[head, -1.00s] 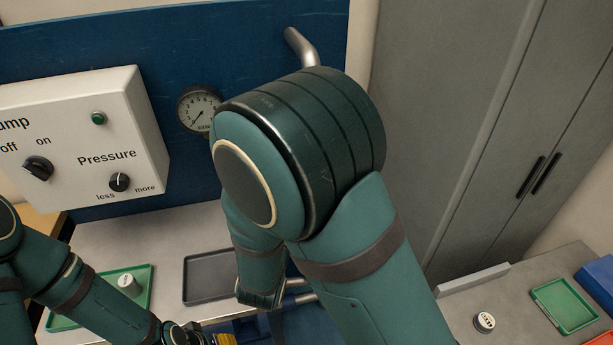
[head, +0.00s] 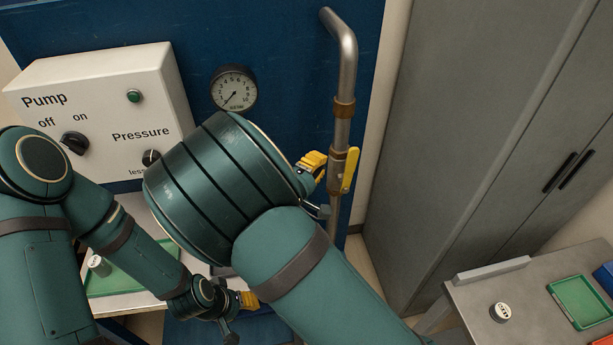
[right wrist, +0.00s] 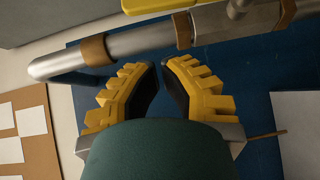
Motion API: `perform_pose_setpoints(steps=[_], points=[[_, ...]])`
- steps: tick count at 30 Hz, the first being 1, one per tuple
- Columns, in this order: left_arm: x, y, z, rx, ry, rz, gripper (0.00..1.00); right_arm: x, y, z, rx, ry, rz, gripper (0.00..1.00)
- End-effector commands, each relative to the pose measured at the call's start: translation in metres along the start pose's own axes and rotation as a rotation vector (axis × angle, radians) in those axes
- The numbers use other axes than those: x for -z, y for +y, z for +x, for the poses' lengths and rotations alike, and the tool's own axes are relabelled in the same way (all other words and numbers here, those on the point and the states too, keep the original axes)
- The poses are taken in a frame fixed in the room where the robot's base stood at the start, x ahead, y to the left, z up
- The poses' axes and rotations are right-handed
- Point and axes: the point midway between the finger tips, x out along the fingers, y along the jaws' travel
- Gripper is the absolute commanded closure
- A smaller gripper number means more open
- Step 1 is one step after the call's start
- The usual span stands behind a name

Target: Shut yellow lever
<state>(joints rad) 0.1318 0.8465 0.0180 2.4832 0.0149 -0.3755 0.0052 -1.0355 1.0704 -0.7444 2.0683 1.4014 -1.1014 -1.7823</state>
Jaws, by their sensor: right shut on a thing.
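The yellow lever (head: 350,170) is on a valve on the upright metal pipe (head: 345,75). Its handle runs nearly along the pipe, a little tilted. In the right wrist view part of the yellow lever (right wrist: 168,5) shows at the top edge, beyond the pipe (right wrist: 140,40). My right gripper (head: 322,163) is just left of the valve, apart from the lever. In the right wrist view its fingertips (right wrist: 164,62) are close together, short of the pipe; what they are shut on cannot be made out. My left gripper (head: 256,300) is low, partly hidden by my right arm.
A pump box (head: 105,110) with knobs and a pressure gauge (head: 234,88) are on the blue panel left of the pipe. A green tray (head: 115,281) lies on the bench below. Grey cabinets (head: 470,120) and a side table (head: 470,295) stand right.

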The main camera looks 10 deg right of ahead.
Motion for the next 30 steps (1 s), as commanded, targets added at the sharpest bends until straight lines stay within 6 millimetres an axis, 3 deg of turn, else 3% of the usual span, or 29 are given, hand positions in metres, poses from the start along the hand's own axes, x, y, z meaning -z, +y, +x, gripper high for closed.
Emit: perform_pose_setpoints(steps=[3,10,30], points=[[0.000,-0.001,0.003,0.001,0.000,0.000,0.55,-0.005,-0.001,0.021,0.000,-0.004,-0.001,1.00],[-0.001,-0.002,0.006,0.001,0.000,0.000,0.55,-0.024,0.000,0.039,0.001,-0.001,-0.001,1.00],[0.000,0.000,0.001,0.000,0.000,0.000,0.55,-0.031,0.003,0.045,0.018,-0.001,0.017,1.00]])
